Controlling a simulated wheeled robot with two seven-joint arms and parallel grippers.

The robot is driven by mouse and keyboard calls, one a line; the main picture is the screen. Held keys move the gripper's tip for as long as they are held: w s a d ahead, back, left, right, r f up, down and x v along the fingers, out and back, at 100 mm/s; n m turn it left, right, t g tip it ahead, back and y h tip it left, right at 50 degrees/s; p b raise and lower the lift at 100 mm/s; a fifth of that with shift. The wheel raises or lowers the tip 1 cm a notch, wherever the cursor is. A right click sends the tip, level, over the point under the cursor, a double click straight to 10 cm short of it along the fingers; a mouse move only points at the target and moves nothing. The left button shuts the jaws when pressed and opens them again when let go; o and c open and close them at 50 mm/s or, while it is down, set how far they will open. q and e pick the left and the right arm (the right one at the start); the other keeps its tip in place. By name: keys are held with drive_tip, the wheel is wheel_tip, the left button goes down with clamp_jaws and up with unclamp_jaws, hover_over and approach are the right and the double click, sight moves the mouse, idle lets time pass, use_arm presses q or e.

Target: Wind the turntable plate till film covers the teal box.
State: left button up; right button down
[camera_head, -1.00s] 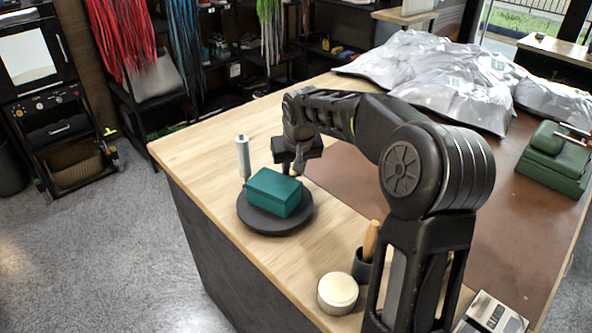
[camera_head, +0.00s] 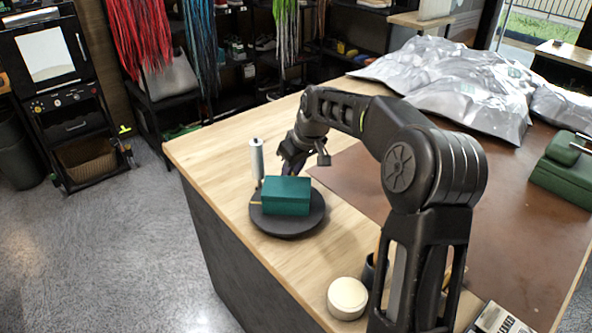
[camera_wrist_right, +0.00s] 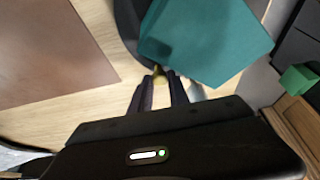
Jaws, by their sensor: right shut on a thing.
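The teal box (camera_head: 287,196) sits on the dark round turntable plate (camera_head: 290,228) near the left edge of the table. No film can be made out on the box. A pale grey upright roll (camera_head: 256,158) stands behind the plate at its left. My right gripper (camera_head: 290,170) reaches down behind the box, and its fingertips are hidden there. My left gripper is not in view.
A round cream tin (camera_head: 347,298) and a dark cup (camera_head: 373,271) stand at the near side. A brown mat (camera_head: 480,215) covers the right part of the table, with silver bags (camera_head: 450,80) behind and a green case (camera_head: 562,170) at right.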

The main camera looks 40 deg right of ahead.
drive_tip(key=shift+w+a+n+y, duration=0.35)
drive_tip(key=shift+a+n, duration=0.1)
drive_tip(key=shift+n, duration=0.4)
drive_tip(key=shift+w+a+n+y, duration=0.35)
drive_tip(key=shift+a+n, duration=0.1)
drive_tip(key=shift+n, duration=0.4)
drive_tip(key=shift+w+a+n+g+y+p, duration=0.25)
drive_tip(key=shift+a+n, duration=0.3)
drive_tip(key=shift+n, duration=0.3)
drive_tip(key=shift+w+a+n+g+y+p, duration=0.15)
drive_tip(key=shift+a+n+g+y, duration=0.15)
drive_tip(key=shift+a+n, duration=0.4)
drive_tip(key=shift+d+n, duration=0.1)
drive_tip(key=shift+n, duration=0.15)
drive_tip(key=c, duration=1.5)
unclamp_jaws()
drive_tip(key=shift+s, duration=0.1)
drive_tip(key=shift+c, duration=0.2)
drive_tip(key=v, duration=0.8)
drive_tip(key=shift+b, duration=0.35)
